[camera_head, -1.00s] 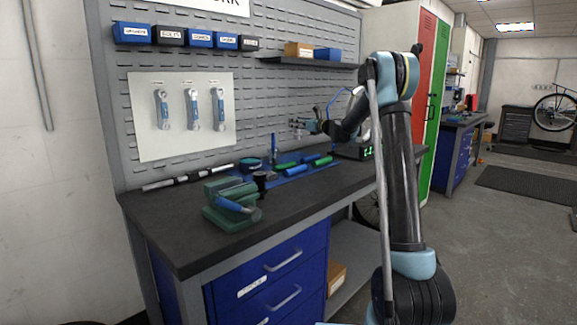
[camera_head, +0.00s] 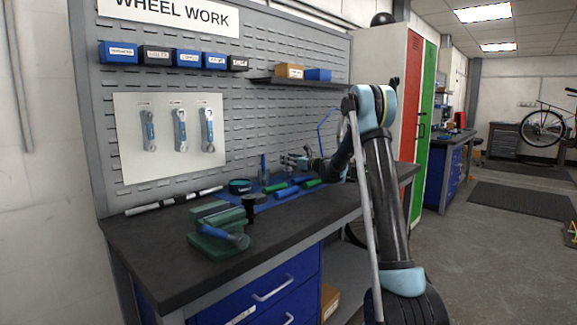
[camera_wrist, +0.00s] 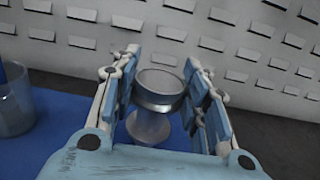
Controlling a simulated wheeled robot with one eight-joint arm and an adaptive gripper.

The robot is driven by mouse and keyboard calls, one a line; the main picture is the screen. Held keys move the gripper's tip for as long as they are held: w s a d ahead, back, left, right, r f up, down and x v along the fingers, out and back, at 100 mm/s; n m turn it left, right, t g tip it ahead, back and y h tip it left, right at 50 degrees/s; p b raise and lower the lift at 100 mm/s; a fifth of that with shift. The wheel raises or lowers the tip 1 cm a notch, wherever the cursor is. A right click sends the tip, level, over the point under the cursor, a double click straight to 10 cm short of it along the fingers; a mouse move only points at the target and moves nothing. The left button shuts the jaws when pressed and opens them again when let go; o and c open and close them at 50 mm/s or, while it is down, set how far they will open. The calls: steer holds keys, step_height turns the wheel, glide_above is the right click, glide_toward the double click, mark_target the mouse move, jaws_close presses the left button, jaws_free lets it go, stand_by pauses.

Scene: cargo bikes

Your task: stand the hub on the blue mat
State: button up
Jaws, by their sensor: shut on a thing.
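The hub (camera_wrist: 160,90) is a silver metal cylinder with wide round flanges and a narrower middle. It is between the two fingers of my gripper (camera_wrist: 162,98), which is shut on it. In the wrist view it is roughly upright, with the blue mat (camera_wrist: 65,140) behind and below it. I cannot tell whether its lower end touches the mat. In the head view my gripper (camera_head: 288,160) is small, low over the back part of the blue mat (camera_head: 262,204) on the bench.
Blue and green grips (camera_head: 287,193) lie on the mat. A clear cup (camera_wrist: 15,108) holding something blue stands left of the hub. A round dark tin (camera_head: 240,186) and a green vise (camera_head: 215,232) are farther left. The pegboard (camera_head: 270,120) rises behind.

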steer(key=shift+f, duration=0.6)
steer(key=o, duration=1.3)
steer(key=shift+s+d, duration=0.1)
steer(key=v, duration=1.1)
steer(key=shift+s+d, duration=0.25)
steer(key=shift+s, duration=0.05)
